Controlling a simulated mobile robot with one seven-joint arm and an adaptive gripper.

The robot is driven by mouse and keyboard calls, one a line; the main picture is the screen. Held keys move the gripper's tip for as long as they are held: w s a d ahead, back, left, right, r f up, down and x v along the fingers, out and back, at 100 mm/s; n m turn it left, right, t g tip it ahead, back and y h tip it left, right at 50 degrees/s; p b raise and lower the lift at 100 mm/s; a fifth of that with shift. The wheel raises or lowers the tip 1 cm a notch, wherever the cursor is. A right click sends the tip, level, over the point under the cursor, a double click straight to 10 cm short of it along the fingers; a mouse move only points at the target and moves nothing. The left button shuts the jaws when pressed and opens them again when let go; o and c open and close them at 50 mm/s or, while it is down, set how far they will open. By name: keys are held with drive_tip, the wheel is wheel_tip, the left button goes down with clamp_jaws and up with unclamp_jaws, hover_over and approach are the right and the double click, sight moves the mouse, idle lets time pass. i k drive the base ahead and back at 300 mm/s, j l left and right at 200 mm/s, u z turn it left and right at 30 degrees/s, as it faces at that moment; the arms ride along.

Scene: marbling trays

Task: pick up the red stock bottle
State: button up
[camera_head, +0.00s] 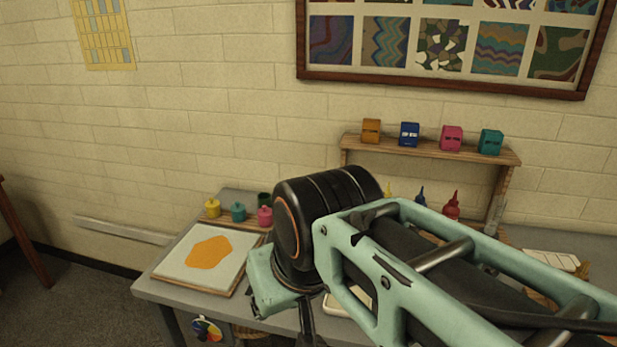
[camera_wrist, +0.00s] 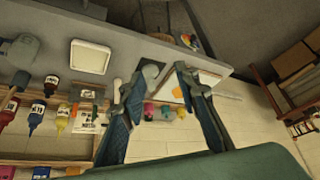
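The red stock bottle (camera_head: 452,207), with a pointed nozzle, stands under the wooden shelf at the back of the table, just above my arm in the head view. In the wrist view, where the scene is upside down, a red bottle (camera_wrist: 9,110) shows at the far left edge. My gripper (camera_wrist: 160,78) has its two fingers spread apart with nothing visible held between them. It is well away from the red bottle. My arm covers the lower part of the bottle row in the head view.
A blue bottle (camera_head: 421,196) and a yellow one (camera_head: 388,190) stand left of the red bottle. The wooden shelf (camera_head: 430,150) with several coloured boxes is above them. A tray with an orange patch (camera_head: 238,262) and paint jars (camera_head: 238,211) are at the left. A white tray (camera_wrist: 90,57) lies on the table.

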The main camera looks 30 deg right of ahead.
sight(451, 210)
drive_tip(key=z, duration=1.25)
